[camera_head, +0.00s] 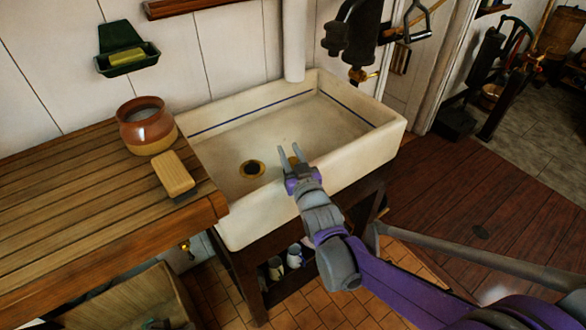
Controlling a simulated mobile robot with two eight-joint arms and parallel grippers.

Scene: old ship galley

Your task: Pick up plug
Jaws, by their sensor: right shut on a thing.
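My right gripper (290,151) reaches over the white sink (240,222) from the lower right. Its two grey fingers point to the sink's back wall and are shut on a small brownish thing, the plug (294,160), which is mostly hidden between them. The drain (253,168), a brass ring with a dark centre, lies in the sink floor to the left of the gripper, apart from it. How high the plug is above the sink floor is hard to tell. My left gripper is not in view.
A slatted wooden counter (80,190) adjoins the sink's left side, with a brown pot (146,126) and a scrubbing brush (174,174) near its edge. A black hand pump (352,38) overhangs the sink's back right. A green soap holder (126,62) hangs on the wall.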

